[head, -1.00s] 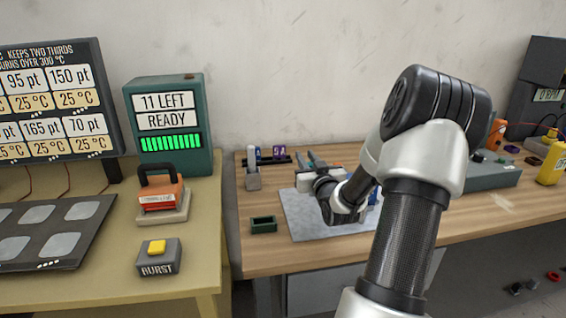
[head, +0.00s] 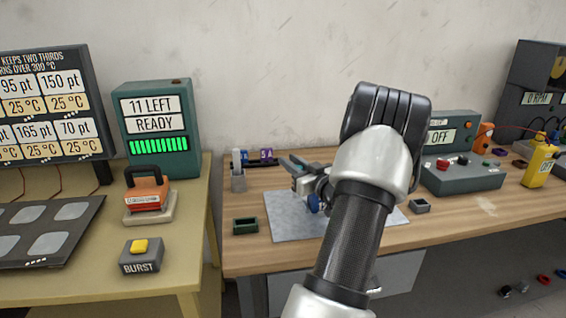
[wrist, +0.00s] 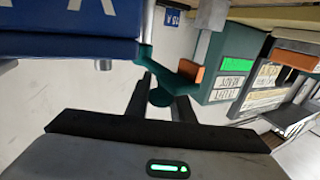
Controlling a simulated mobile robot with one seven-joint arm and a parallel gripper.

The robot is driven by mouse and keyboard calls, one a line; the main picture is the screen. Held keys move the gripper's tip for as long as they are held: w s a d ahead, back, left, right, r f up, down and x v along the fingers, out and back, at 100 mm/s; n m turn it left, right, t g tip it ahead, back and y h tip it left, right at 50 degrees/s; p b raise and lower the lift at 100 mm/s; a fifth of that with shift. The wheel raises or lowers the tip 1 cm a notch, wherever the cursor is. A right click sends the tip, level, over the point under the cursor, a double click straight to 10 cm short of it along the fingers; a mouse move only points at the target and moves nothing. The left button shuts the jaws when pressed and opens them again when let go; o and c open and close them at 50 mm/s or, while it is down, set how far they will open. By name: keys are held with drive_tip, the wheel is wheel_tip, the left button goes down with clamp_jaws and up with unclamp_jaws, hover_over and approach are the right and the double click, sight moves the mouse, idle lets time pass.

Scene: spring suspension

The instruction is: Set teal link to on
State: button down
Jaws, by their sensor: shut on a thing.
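The teal link (wrist: 172,84) is in the middle of the wrist view, with a rounded end between my two dark fingers and an orange piece at its right. My gripper (wrist: 160,92) is shut on it. My arm hides much of this spot, and I cannot make out the link's on or off position.
A grey-green device (head: 465,178) with an OFF display stands at the right. A grey cup (head: 420,206) is right of the mat. The front right of the bench is clear.

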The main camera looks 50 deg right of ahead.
drive_tip(key=c, duration=1.6)
unclamp_jaws()
drive_tip(key=shift+o, duration=0.2)
wheel_tip(320, 180, up, 10)
drive_tip(key=p, duration=0.2)
